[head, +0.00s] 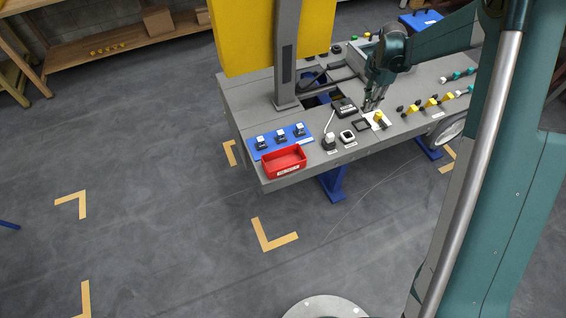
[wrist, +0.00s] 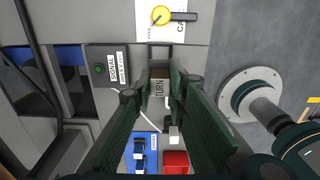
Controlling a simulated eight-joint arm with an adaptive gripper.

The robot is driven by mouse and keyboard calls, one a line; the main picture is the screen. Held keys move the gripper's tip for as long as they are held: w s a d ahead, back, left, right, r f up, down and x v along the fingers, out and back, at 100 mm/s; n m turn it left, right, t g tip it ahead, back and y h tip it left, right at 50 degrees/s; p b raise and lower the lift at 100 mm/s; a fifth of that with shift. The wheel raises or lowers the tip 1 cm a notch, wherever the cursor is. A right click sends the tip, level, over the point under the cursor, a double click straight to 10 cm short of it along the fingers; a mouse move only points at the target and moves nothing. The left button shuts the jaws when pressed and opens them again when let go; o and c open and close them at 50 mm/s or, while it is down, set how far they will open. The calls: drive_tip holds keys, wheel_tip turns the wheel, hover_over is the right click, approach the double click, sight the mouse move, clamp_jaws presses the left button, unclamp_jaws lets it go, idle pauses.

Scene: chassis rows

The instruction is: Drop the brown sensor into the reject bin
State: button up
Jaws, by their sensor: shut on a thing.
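My gripper (head: 370,103) is low over the bench, near the yellow knob. In the wrist view its fingers (wrist: 161,80) are nearly together, shut on a small brown piece (wrist: 157,72), which I take as the brown sensor. Most of it is hidden between the fingers, and I cannot make it out in the head view. The red bin (head: 283,168) with a white label stands at the bench's front left corner, well left of my gripper. Its label is too small to read. Part of the bin shows low in the wrist view (wrist: 176,158).
A blue mat (head: 258,153) with several dark and white devices lies behind the bin. A black box (head: 345,106), a yellow knob (head: 379,117) and a white-topped device (head: 329,139) stand near my gripper. A grey post (head: 287,60) with a yellow panel (head: 250,40) rises from the bench.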

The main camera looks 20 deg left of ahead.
drive_tip(key=shift+s+a, duration=0.35)
drive_tip(key=shift+a, duration=0.1)
drive_tip(key=s+a+p, duration=0.1)
drive_tip(key=s+a, duration=0.9)
drive_tip(key=s, duration=0.6)
drive_tip(key=s+a+p, duration=0.1)
drive_tip(key=s+a, duration=1)
drive_tip(key=s, duration=0.4)
drive_tip(key=shift+s+a+r, duration=0.15)
drive_tip(key=shift+s+r, duration=0.25)
drive_tip(key=shift+f, duration=0.1)
drive_tip(key=shift+f+b, duration=1.45)
drive_tip(key=shift+f, duration=1.45)
drive_tip(key=o, duration=1)
